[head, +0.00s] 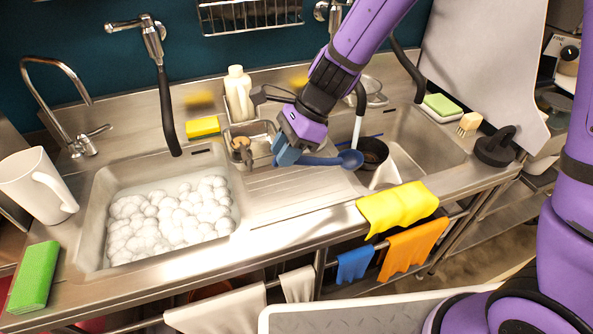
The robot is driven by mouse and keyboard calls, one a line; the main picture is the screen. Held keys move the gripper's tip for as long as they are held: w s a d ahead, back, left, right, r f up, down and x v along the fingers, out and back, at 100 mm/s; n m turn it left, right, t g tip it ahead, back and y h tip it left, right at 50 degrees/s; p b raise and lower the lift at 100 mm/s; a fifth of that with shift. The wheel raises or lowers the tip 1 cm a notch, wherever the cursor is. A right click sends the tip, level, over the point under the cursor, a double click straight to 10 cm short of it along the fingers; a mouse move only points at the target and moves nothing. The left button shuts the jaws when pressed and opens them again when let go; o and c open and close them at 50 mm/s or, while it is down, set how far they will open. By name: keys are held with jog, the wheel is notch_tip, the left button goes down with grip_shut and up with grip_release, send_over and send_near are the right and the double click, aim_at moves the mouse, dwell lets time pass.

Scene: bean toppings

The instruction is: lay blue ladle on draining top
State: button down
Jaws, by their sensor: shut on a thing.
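The blue ladle (333,160) is held in my gripper (284,152), which is shut on its handle end. The ladle's bowl (351,160) points right, towards the right sink. The draining top (285,196) is the ridged steel surface between the two sinks. My gripper and the ladle are over its back part. I cannot tell whether the ladle touches the surface or hangs just above it. The fingertips are partly hidden by the gripper body.
The left sink (88,232) is full of foam. The right sink (440,150) holds a dark pot (373,152). A yellow cloth (398,206) hangs over the front edge.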

aim_at(308, 157)
jog(key=shift+a, duration=0.35)
notch_tip(308, 157, down, 9)
jog(key=shift+r, duration=0.2)
dwell(0.4)
jog(key=c, duration=0.9)
grip_release()
jog(key=shift+o, duration=0.2)
jog(key=v, duration=1)
jog(key=shift+d+r, duration=0.3)
